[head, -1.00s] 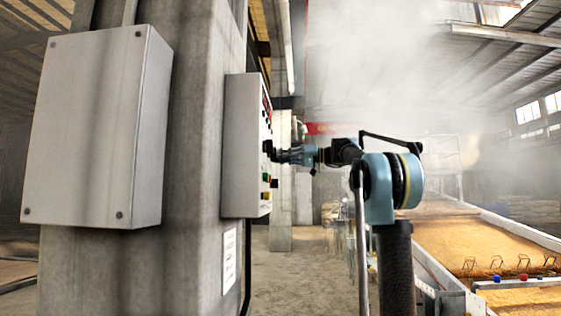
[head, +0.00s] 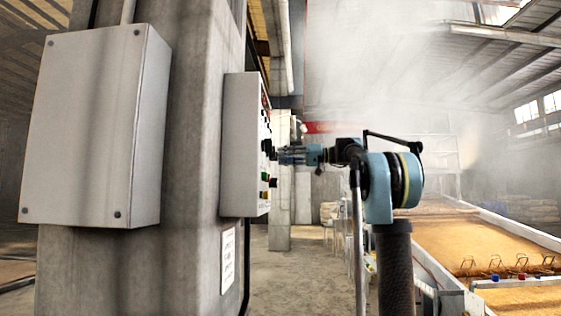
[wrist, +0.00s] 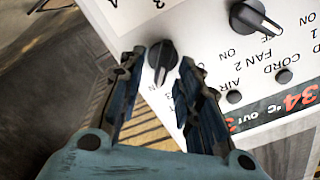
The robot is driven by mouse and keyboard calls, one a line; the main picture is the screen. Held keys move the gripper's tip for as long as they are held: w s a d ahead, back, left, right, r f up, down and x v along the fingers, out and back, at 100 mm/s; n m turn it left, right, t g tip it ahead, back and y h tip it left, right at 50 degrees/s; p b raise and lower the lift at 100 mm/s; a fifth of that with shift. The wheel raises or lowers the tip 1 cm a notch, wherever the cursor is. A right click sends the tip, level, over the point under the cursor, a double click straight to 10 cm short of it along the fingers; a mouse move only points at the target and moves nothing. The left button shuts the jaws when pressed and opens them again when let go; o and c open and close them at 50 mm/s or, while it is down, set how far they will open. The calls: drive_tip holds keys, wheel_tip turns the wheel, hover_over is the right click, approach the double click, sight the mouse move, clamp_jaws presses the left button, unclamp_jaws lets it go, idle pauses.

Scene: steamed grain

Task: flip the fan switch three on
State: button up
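The white control panel (wrist: 205,25) fills the upper part of the wrist view, with its printing rotated. One black rotary switch (wrist: 160,58) sits between the tips of my gripper (wrist: 160,68). The fingers are spread apart, with gaps on both sides of the knob. A second black switch (wrist: 256,18) is to the upper right. "FAN 2" and "ON" are legible, but I cannot read a label that surely marks the knob between my fingers as fan three. In the head view my gripper (head: 284,155) points left at the panel's face, seen nearly edge-on, close to a black knob (head: 267,146).
The panel box (head: 240,145) is mounted on a concrete column (head: 198,60). A larger grey box (head: 95,125) is on its left. A long bed of grain (head: 475,240) lies to the right under steam. The floor (head: 300,275) near the column looks clear.

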drive_tip(key=d, duration=1)
drive_tip(key=shift+a, duration=0.1)
